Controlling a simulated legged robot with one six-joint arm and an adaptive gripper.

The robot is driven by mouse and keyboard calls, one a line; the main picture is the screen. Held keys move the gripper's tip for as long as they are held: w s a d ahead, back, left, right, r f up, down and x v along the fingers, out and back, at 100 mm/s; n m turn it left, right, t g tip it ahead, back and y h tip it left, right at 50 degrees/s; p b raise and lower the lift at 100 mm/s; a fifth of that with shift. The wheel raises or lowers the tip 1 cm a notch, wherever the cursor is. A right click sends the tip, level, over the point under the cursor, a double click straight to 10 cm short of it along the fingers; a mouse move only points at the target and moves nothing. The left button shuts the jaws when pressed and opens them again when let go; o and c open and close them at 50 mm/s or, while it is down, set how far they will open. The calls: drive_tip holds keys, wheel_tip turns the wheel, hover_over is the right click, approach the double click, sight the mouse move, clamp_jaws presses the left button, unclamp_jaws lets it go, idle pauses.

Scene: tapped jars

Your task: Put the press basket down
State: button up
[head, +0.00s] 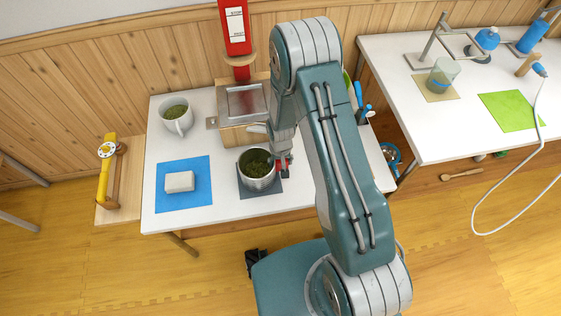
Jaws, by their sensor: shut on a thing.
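The press basket, which I take to be the metal pot (256,183) with dark green matter inside, is upright over a dark grey mat (272,192) on the white table. My gripper (283,164) is at the basket's right side and shut on it. My own arm and wrist hide part of the gripper and the area just right of the basket. I cannot tell whether the basket's bottom touches the mat.
A blue mat (200,196) with a white block (180,182) lies left. Behind stand a white mug (177,117) with green contents and a metal-topped wooden box (242,104) beside a red post (235,30). A second table (400,60) stands right.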

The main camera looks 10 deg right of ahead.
drive_tip(key=o, duration=1.2)
drive_tip(key=shift+f, duration=0.1)
drive_tip(key=shift+o, duration=0.2)
drive_tip(key=s+d+r+t, duration=0.1)
drive_tip(key=s+r, duration=0.2)
drive_tip(key=r, duration=1.4)
drive_tip(key=s+d+r+t, duration=0.1)
drive_tip(key=s+r+t, duration=0.1)
drive_tip(key=r, duration=1.4)
drive_tip(key=s+d+r+t, duration=0.2)
drive_tip(key=s+r, duration=0.9)
drive_tip(key=s, duration=0.4)
drive_tip(key=shift+s+r+t, duration=0.25)
drive_tip(key=shift+r+t, duration=0.05)
drive_tip(key=shift+r, duration=0.1)
